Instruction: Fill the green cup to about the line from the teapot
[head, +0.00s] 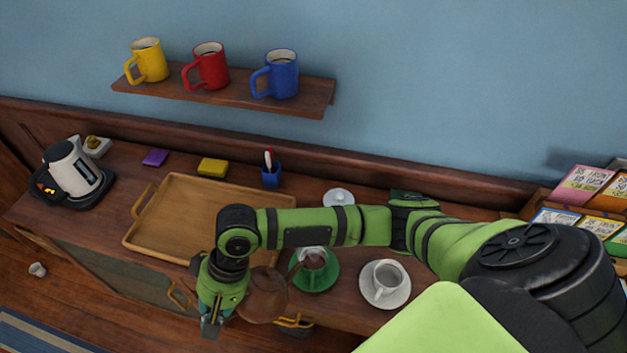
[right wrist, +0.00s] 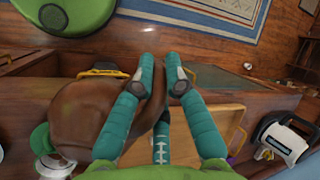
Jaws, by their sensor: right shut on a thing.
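The brown teapot (head: 262,297) is at the front of the counter in the head view. My right gripper (head: 213,322) is shut on its handle side, left of the pot; the wrist view shows the teapot (right wrist: 85,118) beside the two fingers (right wrist: 162,75). Its spout points right, at the green cup (head: 317,272), with the tip close to or over the rim. The cup stands on a green saucer (head: 330,284); it shows partly in the wrist view (right wrist: 40,138). The line, the level inside and any stream cannot be made out. My left gripper is out of view.
A white cup (head: 386,278) on a saucer stands right of the green cup. An empty wooden tray (head: 190,195) lies left, behind my forearm. A kettle (head: 72,170) is far left, a blue pen pot (head: 271,176) behind, a card rack (head: 590,205) right. Mugs stand on the wall shelf (head: 225,98).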

